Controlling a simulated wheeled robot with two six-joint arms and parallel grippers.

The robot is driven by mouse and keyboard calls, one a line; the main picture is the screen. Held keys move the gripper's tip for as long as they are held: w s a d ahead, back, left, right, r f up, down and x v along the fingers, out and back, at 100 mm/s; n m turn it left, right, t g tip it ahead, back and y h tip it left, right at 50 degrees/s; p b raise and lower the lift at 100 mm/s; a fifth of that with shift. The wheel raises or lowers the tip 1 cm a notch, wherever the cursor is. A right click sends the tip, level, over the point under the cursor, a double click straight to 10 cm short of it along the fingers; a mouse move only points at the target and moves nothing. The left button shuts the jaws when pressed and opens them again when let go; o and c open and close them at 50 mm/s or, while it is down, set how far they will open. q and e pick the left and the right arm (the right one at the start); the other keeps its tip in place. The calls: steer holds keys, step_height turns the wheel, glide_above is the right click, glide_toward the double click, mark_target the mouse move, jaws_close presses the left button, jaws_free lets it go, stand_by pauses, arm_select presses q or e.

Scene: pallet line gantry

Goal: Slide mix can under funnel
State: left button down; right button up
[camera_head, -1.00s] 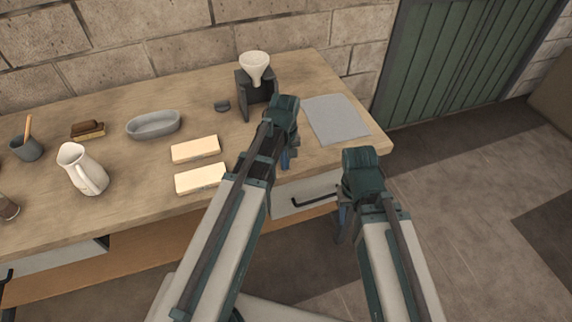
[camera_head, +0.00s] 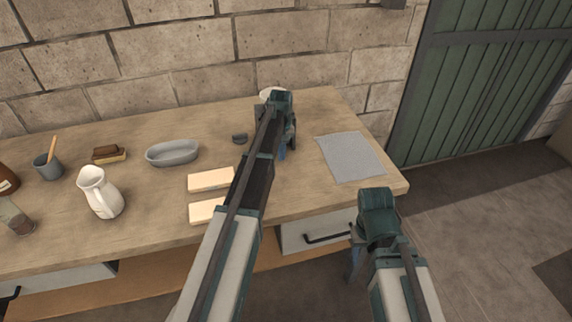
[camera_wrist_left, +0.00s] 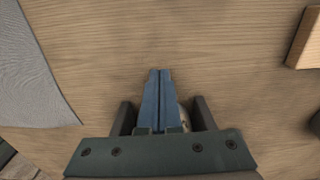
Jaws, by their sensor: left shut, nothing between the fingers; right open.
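The white funnel (camera_head: 267,94) is at the back of the bench, mostly hidden behind my left gripper; only part of its rim shows. Its dark stand is hidden too. My left gripper (camera_head: 283,152) is over the bench in front of the funnel, its blue fingers shut and empty. In the left wrist view the shut fingers (camera_wrist_left: 157,100) point over bare wood. A small rounded thing (camera_wrist_left: 184,117) shows just right of them, mostly hidden; I cannot tell if it is the mix can. My right gripper (camera_head: 355,262) is open, low in front of the bench edge.
A grey cloth (camera_head: 350,158) lies right of my left gripper. Two cream blocks (camera_head: 211,179), a grey oval dish (camera_head: 172,153), a small dark round piece (camera_head: 240,138) and a white jug (camera_head: 99,193) stand left. A drawer handle (camera_head: 329,238) projects below the bench edge.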

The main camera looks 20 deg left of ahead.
stand_by(0.5)
arm_select(q)
steer(key=shift+s+d, duration=0.3)
steer(key=shift+s, duration=0.25)
steer(key=shift+s+d, duration=0.35)
steer(key=shift+s, duration=0.2)
steer(key=shift+s+d, duration=0.3)
steer(key=shift+s, duration=0.25)
step_height(320, 180, up, 10)
steer(key=p, duration=1)
arm_select(e)
step_height(320, 180, up, 10)
steer(key=d, duration=0.1)
arm_select(q)
steer(key=shift+d, duration=0.15)
steer(key=s+d+f+m+b, duration=0.1)
steer(key=s+d+m, duration=0.4)
steer(key=s+d, duration=0.5)
steer(key=s+d+f+m+y+b, duration=0.1)
steer(key=s+d+m, duration=0.4)
steer(key=s+d, duration=0.5)
steer(key=s, duration=0.8)
steer(key=shift+d+m, duration=0.3)
steer(key=shift+d, duration=0.1)
arm_select(e)
step_height(320, 180, down, 2)
steer(key=shift+f, duration=0.1)
